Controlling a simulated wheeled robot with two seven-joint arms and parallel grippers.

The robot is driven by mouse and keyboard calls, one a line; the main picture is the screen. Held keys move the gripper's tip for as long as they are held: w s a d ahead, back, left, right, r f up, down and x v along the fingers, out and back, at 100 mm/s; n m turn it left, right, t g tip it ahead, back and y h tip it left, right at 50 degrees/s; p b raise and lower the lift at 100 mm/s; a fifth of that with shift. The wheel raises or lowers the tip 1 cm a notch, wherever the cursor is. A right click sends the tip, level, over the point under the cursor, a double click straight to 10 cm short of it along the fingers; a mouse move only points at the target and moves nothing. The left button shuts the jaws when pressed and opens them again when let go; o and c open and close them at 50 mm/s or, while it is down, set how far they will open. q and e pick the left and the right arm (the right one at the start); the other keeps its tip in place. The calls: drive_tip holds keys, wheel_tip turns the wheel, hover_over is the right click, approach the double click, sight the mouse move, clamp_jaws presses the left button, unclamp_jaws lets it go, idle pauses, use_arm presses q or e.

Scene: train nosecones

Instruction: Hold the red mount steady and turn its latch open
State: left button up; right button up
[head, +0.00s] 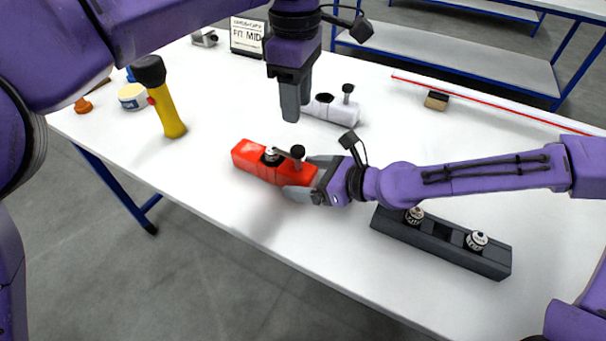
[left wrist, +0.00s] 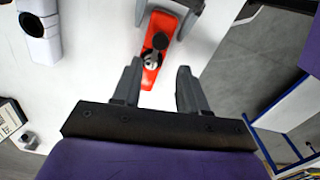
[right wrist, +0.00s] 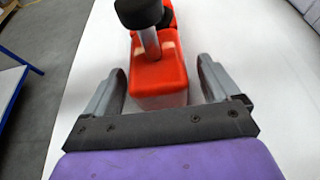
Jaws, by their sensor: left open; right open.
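The red mount (head: 246,157) lies on the white table near its front edge. A black-knobbed latch (head: 297,152) stands up on its top, also seen large in the right wrist view (right wrist: 140,12). My right gripper (head: 307,176) is open and low, its fingers on either side of the mount's right end. In the right wrist view the red body (right wrist: 160,78) sits between the fingers with a gap on each side. My left gripper (head: 290,108) is open, pointing down behind the mount. The left wrist view shows the mount (left wrist: 152,75) just beyond the left fingers.
A white mount (head: 340,110) with a black knob stands behind the left gripper. A dark block (head: 440,246) with two round fittings is at front right. A yellow-and-black flashlight (head: 168,112), white tub (head: 132,97) and sign (head: 247,36) are on the left and back.

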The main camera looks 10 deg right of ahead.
drive_tip(key=shift+w+a+f, duration=0.2)
drive_tip(key=shift+a, duration=0.15)
